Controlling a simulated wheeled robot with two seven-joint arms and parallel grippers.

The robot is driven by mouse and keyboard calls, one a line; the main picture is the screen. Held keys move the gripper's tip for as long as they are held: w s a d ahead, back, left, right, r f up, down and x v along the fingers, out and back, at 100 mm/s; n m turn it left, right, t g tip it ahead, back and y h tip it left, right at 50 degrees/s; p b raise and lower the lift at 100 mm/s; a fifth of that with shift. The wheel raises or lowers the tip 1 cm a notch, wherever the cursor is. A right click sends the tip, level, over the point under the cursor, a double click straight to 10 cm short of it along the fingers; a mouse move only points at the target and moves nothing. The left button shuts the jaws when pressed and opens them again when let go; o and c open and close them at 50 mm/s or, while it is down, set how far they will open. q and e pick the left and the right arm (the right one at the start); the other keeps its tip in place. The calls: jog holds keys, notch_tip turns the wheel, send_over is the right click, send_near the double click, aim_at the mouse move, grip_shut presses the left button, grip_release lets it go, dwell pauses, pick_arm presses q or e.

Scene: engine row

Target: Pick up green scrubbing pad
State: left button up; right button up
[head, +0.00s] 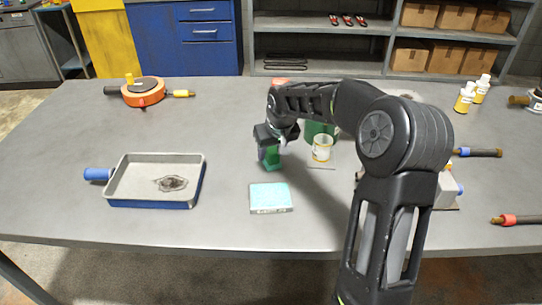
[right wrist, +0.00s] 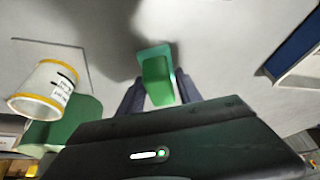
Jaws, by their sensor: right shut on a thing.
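The green scrubbing pad (head: 271,157) is a small green block near the middle of the table, below my right gripper (head: 268,149) in the head view. In the right wrist view the pad (right wrist: 157,78) stands out between the two fingers of my right gripper (right wrist: 160,92), which is shut on it. A paler green edge shows around the pad there. I cannot tell whether the pad still touches the table. My left gripper is not in view.
A light blue pack (head: 270,199) lies in front of the pad. A blue-sided tray (head: 197,180) with a dark stain sits left. A white-and-yellow cup (head: 322,152) stands right, near a larger green object (head: 312,129). An orange reel-like thing (head: 143,95) sits far left.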

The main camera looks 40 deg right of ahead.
grip_shut()
jog(key=shift+r, duration=0.1)
notch_tip(320, 180, up, 10)
jog(key=shift+f, duration=0.1)
dwell(0.4)
jog(key=shift+o, duration=2.2)
grip_release()
jog(key=c, duration=0.6)
